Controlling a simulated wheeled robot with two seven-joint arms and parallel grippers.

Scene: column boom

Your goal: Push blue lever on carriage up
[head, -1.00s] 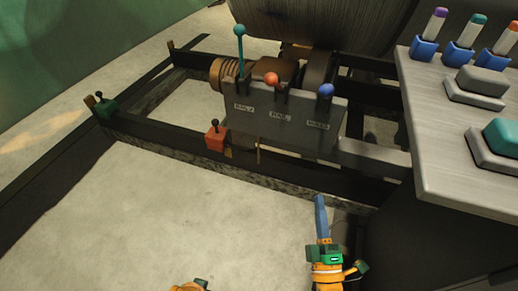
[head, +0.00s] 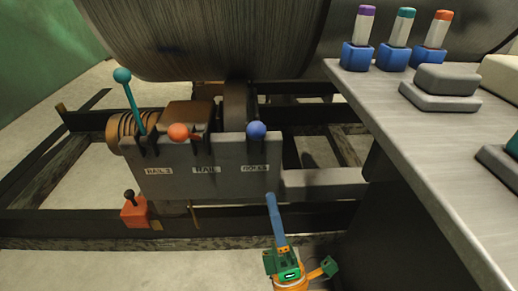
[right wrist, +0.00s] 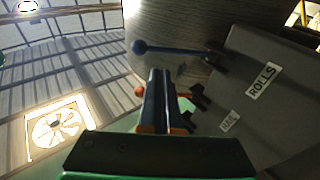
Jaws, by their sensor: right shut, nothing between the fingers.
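The blue lever (head: 256,130) with a round knob is at the right end of the grey lever box (head: 210,182), above a label that looks like ROLLS. In the head view its knob points toward me. In the right wrist view the blue lever (right wrist: 170,50) lies across the picture just beyond the fingertips, its knob at the left. My right gripper (head: 271,198) is shut and empty, its blue fingers pointing up in front of the box, below the blue knob. It also shows in the right wrist view (right wrist: 161,76), apparently apart from the lever. My left gripper is out of view.
An orange lever (head: 178,131) and an upright teal lever (head: 122,75) share the box. A large dark roll (head: 200,40) hangs behind and above. A grey console (head: 395,110) with buttons and switches juts in at the right. Open floor (head: 90,270) lies front left.

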